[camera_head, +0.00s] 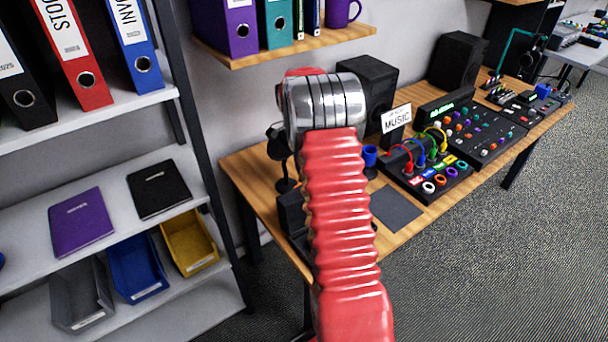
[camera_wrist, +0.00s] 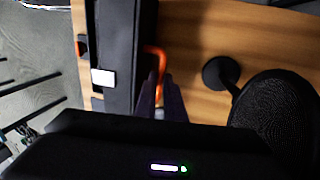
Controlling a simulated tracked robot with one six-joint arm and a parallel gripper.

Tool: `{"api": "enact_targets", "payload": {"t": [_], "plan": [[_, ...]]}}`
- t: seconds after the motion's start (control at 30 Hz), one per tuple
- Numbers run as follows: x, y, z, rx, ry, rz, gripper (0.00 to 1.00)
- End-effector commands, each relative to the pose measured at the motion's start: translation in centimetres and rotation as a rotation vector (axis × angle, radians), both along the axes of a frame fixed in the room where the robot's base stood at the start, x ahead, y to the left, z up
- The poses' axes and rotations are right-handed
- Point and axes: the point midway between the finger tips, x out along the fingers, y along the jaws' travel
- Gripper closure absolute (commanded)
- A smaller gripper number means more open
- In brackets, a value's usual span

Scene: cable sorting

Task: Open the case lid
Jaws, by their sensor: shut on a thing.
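The dark case (camera_wrist: 120,45) stands on the wooden desk in the wrist view, with a white label (camera_wrist: 103,78) on it. An orange handle (camera_wrist: 161,56) sticks out at its right side. My gripper (camera_wrist: 163,88) shows as two dark fingers close together at the lower end of this handle, shut on it. In the head view a dark box-like part (camera_head: 292,212) at the left of the desk looks like the case. My red arm covers much of it and hides my gripper there. I cannot tell how far the lid is raised.
On the desk (camera_wrist: 200,25), a round black base (camera_wrist: 220,72) and a dark mesh object (camera_wrist: 280,115) are right of my fingers. Speakers (camera_head: 460,60), a MUSIC sign (camera_head: 397,121) and a cable panel (camera_head: 428,180) stand right of my arm. Shelves (camera_head: 90,110) are at left.

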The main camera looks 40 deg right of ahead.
Motion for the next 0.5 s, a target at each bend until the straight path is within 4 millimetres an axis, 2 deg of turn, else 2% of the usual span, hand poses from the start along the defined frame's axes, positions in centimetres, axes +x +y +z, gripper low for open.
{"api": "enact_targets", "payload": {"t": [0.1, 0.13, 0.3, 0.4, 0.5], "plan": [[0.57, -0.25, 0.58, -0.011, -0.018, 0.003, 1.0], [0.58, -0.24, 0.6, -0.011, -0.019, 0.003, 0.9], [0.44, -0.12, 0.44, -0.007, -0.014, 0.003, 0.78], [0.34, -0.05, 0.34, -0.006, -0.01, 0.003, 0.72], [0.25, 0.0, 0.25, -0.004, -0.007, 0.003, 0.72]]}}
